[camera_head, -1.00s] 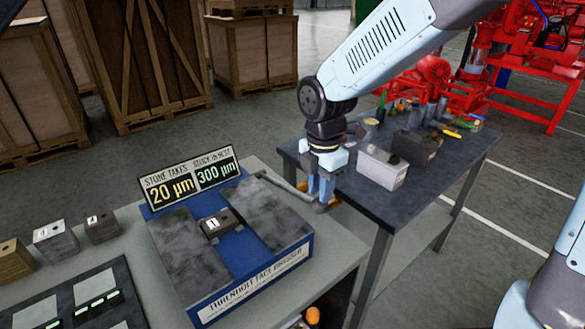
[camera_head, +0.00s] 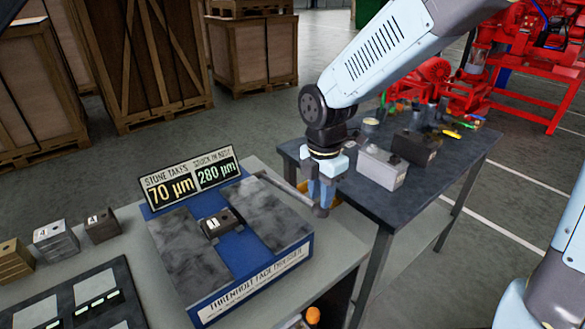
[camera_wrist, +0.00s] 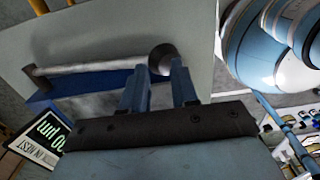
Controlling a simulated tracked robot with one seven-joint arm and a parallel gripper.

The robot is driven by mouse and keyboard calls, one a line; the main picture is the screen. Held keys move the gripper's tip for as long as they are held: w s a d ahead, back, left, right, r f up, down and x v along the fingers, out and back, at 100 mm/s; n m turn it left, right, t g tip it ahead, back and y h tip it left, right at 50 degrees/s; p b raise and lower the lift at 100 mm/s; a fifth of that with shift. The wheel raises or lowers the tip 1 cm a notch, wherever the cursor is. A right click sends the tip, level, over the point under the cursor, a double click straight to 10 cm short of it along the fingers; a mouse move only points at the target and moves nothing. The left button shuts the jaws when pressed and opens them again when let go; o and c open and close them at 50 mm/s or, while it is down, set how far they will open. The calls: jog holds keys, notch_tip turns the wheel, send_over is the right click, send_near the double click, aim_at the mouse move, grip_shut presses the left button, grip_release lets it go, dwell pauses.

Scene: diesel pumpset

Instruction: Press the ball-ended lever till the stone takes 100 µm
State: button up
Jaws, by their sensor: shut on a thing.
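The threnholt face dresser, a blue machine (camera_head: 255,262) with two grey stone slabs (camera_head: 270,212), stands on the bench. A small dark block marked 1 (camera_head: 217,222) sits between the slabs. Its display (camera_head: 190,181) reads stone takes 70 µm, and the second, less clear reading looks like 280 µm. The lever (camera_head: 283,187) runs out from the machine's right side; its rod also shows in the wrist view (camera_wrist: 95,68). My gripper (camera_head: 322,200) is at the lever's end, its fingers at the dark ball (camera_wrist: 162,60). It is shut on the ball, which the fingers partly hide.
Several numbered blocks (camera_head: 55,242) stand at the bench's left, behind a dark tray (camera_head: 75,300). A second table (camera_head: 430,185) on the right holds a white box (camera_head: 381,169), a dark box (camera_head: 414,148) and tools. Wooden crates stand behind.

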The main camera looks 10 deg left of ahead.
notch_tip(320, 180, up, 14)
jog(key=w+a, duration=0.2)
jog(key=shift+a+f, duration=0.15)
jog(key=shift+a, duration=0.05)
dwell(0.4)
jog(key=shift+d, duration=0.1)
dwell(0.3)
jog(key=s+d+r+m+t, duration=0.1)
jog(key=s+d+m, duration=0.4)
jog(key=d+m, duration=0.9)
jog(key=s+d+r+m+t, duration=0.2)
jog(key=s+d+m+t, duration=0.2)
jog(key=d+m, duration=1)
jog(key=shift+s+d+r+t, duration=0.15)
jog(key=shift+s+d+t, duration=0.15)
jog(key=shift+s+d, duration=0.65)
